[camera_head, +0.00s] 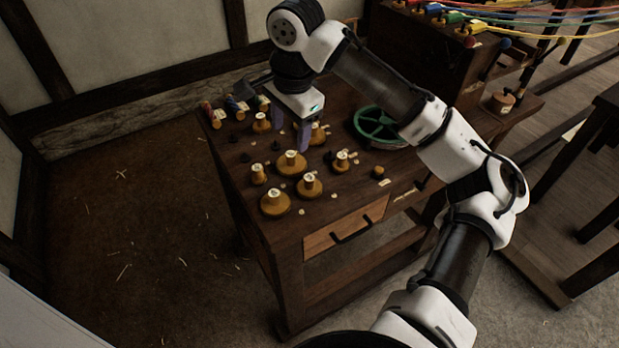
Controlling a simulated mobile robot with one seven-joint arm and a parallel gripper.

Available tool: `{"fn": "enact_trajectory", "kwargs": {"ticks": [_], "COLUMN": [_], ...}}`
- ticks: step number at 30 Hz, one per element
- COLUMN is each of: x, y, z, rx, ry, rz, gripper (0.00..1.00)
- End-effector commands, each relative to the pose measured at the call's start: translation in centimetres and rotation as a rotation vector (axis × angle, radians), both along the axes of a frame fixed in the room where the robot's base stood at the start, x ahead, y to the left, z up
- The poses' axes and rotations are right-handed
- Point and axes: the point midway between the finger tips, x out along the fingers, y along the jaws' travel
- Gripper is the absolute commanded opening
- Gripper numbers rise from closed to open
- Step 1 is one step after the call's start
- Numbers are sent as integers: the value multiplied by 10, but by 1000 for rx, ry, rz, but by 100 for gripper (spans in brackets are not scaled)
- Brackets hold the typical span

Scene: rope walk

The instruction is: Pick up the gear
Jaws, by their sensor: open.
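A round green spoked wheel (362,117) lies on the right part of the wooden table; it is the most gear-like thing in view, but I cannot make out teeth. My arm partly covers its right side. Several brass pieces with round bases and pale-topped knobs stand on the table, among them a large one (291,169) and one at the front left (275,208). My gripper (304,142) points down above the table's middle, left of the green wheel and behind the large brass piece. It is open, and I see nothing held in it.
The wooden table (330,214) has a drawer (345,229) with a dark handle. Small dark and pale bits lie among the brass pieces. Coloured spools (214,117) lie at the back left. A taller wooden rack with coloured strands (440,45) stands behind right.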

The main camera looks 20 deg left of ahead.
Motion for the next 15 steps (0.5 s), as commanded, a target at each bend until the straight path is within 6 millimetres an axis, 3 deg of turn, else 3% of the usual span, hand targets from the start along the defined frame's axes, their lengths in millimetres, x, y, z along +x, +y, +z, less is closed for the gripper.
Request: {"fn": "enact_trajectory", "kwargs": {"ticks": [1, 4, 15], "x": [2, 2, 1], "y": [-16, -32, -36], "z": [3, 1, -64], "rx": [-49, -104, -115], "ry": [23, 55, 64], "rz": [-52, -109, -120], "gripper": [58, 58, 58]}}
